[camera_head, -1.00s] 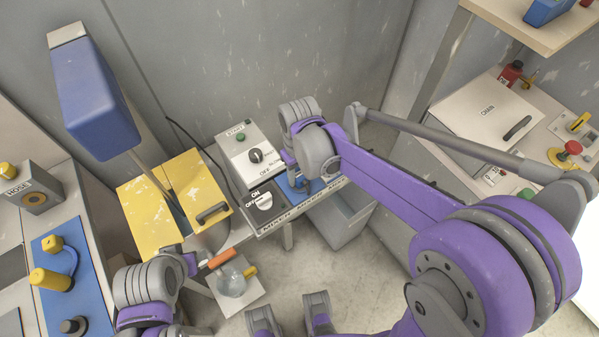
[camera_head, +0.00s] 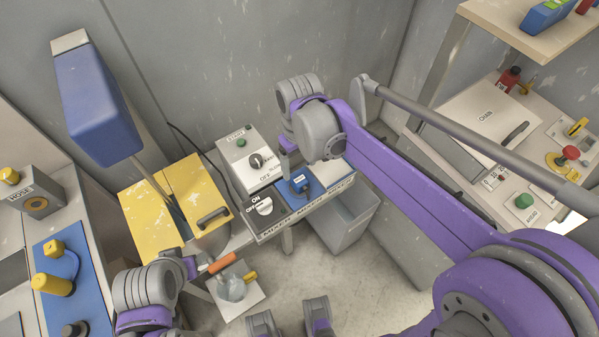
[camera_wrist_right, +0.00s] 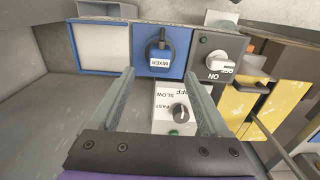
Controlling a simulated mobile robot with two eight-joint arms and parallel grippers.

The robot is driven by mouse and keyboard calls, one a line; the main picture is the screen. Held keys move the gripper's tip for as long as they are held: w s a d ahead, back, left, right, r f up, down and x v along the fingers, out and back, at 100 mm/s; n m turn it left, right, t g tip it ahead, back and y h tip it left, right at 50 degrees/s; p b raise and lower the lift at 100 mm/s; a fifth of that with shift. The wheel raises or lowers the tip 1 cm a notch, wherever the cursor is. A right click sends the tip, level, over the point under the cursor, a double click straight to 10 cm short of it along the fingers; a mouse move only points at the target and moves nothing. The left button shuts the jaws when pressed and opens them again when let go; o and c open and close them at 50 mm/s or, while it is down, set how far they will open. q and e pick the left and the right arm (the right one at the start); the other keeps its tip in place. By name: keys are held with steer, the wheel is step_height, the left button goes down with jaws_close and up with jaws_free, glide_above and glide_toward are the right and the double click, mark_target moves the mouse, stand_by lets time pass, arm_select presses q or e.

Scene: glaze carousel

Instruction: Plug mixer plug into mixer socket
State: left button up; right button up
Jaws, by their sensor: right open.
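A blue panel labelled MIXER (camera_wrist_right: 182,62) shows in the right wrist view with a round dark fitting (camera_wrist_right: 160,48) on it. I cannot tell whether this fitting is the socket alone or has the plug in it. The panel also shows in the head view (camera_head: 316,187), on the front unit. My right gripper (camera_wrist_right: 158,80) is open and empty, its fingers pointing towards the panel and apart from the fitting. In the head view the right gripper (camera_head: 287,158) is just above and behind the panel. My left gripper (camera_head: 192,266) is low at left, near an orange handle (camera_head: 222,262); its jaws are unclear.
A switch box with an ON knob (camera_head: 264,206) stands beside the panel, with a START box (camera_head: 248,160) behind. A dark cable runs at their left. A yellow lidded box (camera_head: 165,215) stands further left. A grey bin (camera_head: 350,225) is at right.

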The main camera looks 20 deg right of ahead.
steer(key=shift+r, duration=1.7)
steer(key=s+d+f+m+t+p, duration=0.1)
steer(key=s+d+m+t+p, duration=0.1)
steer(key=s, duration=0.5)
steer(key=s+d+f+m+t+p, duration=0.1)
steer(key=s+d+m+t+p, duration=0.1)
steer(key=s, duration=0.5)
steer(key=d+t, duration=0.1)
steer(key=d, duration=0.1)
steer(key=shift+d, duration=0.35)
